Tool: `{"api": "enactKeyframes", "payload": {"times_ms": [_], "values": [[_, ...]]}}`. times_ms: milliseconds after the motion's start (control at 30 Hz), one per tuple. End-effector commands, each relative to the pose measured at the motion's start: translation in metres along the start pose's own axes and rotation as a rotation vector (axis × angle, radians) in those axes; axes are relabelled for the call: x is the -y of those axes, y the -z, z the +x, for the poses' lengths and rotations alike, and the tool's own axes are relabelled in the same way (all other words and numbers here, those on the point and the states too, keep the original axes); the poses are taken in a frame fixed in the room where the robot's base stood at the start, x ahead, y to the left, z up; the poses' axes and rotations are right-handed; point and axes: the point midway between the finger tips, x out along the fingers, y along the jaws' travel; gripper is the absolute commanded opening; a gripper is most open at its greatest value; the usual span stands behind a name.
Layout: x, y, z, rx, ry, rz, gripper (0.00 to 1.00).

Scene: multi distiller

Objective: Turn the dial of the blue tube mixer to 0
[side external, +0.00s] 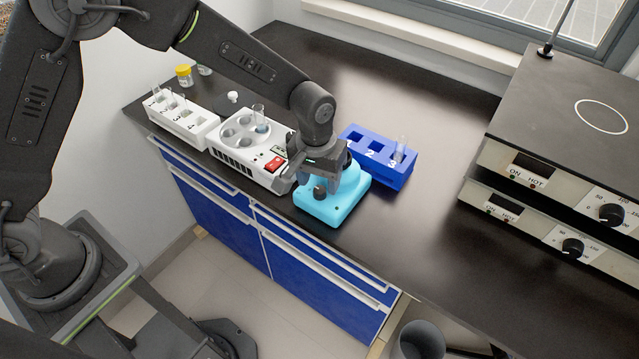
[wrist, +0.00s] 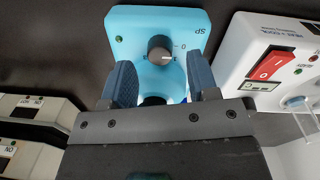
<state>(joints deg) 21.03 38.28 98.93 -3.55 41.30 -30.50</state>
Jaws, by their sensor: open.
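The light blue tube mixer (side external: 332,203) stands on the dark bench near its front edge, partly hidden under my gripper. In the wrist view the mixer (wrist: 135,22) shows its front panel with a dark round dial (wrist: 160,48), a small mark on its right that looks like a 0, and letters at the panel's right end. The dial has a light pointer mark, but its exact setting is too small to tell. My gripper (wrist: 161,80) is open, with one finger on each side of the dial's line, and nothing is gripped. It also shows over the mixer in the side view (side external: 312,185).
A white device (side external: 240,150) with a red switch stands close left of the mixer. A blue numbered tube rack (side external: 378,160) with a tube is right behind it. A white rack (side external: 180,120) is farther left. Hot plates (side external: 560,170) stand at right. Open bench lies between.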

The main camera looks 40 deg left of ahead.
Motion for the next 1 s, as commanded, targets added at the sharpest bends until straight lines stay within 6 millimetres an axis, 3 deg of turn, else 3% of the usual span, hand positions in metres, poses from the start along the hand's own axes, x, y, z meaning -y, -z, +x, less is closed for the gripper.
{"api": "enactKeyframes", "payload": {"times_ms": [300, 500, 700, 1000], "values": [[0.000, 0.001, -0.073, -0.005, -0.003, -0.001, 0.54], [0.000, 0.001, -0.104, -0.003, -0.001, -0.001, 0.54], [0.000, 0.000, -0.115, -0.001, 0.000, -0.001, 0.54], [0.001, 0.000, -0.116, -0.001, -0.001, -0.001, 0.54]]}}
